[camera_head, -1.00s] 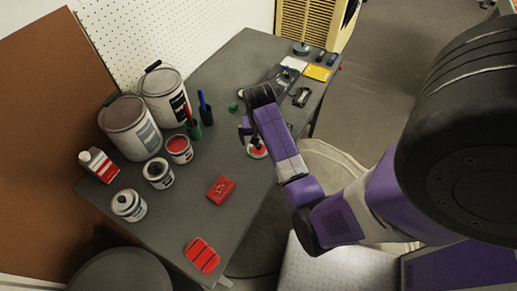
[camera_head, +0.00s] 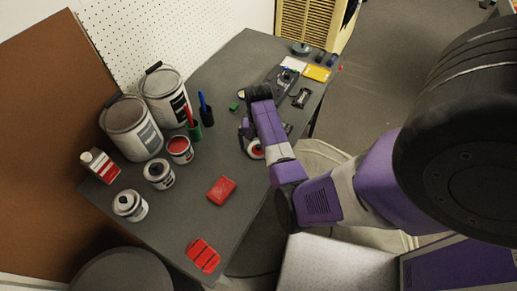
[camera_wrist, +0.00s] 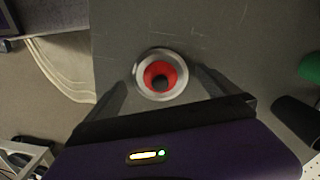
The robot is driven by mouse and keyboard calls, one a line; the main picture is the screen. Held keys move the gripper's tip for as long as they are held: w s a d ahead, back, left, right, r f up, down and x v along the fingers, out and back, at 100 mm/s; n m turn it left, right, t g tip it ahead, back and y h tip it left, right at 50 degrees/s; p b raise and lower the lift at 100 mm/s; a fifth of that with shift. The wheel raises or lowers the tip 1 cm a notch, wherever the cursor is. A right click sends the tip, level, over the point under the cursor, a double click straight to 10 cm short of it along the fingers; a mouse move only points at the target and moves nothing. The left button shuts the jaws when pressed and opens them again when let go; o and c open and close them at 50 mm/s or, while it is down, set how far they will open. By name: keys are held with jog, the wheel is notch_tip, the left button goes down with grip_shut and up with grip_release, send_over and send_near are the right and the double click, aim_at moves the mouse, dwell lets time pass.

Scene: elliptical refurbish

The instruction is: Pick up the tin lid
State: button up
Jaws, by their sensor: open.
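The tin lid (camera_wrist: 143,89) is a round silver-rimmed disc, red inside with a dark round centre, lying on the dark grey table. In the wrist view it sits between the spread fingers of my gripper (camera_wrist: 164,76), close to both tips; I cannot tell whether they touch it. In the head view the lid (camera_head: 257,154) is partly hidden beneath my gripper (camera_head: 247,138), near the table's right edge. My gripper is open and points down over it.
A red block (camera_head: 221,190) lies nearer. A green item (camera_wrist: 310,67) and a dark cylinder (camera_wrist: 297,120) are right of my gripper in the wrist view.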

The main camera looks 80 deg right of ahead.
jog(key=shift+f, duration=0.3)
jog(key=c, duration=1.3)
jog(key=shift+r, duration=0.2)
notch_tip(320, 180, up, 12)
notch_tip(320, 180, up, 7)
jog(key=p, duration=0.6)
send_over(258, 145)
jog(key=shift+s+r, duration=0.1)
jog(key=shift+r, duration=0.25)
jog(key=shift+a, duration=0.1)
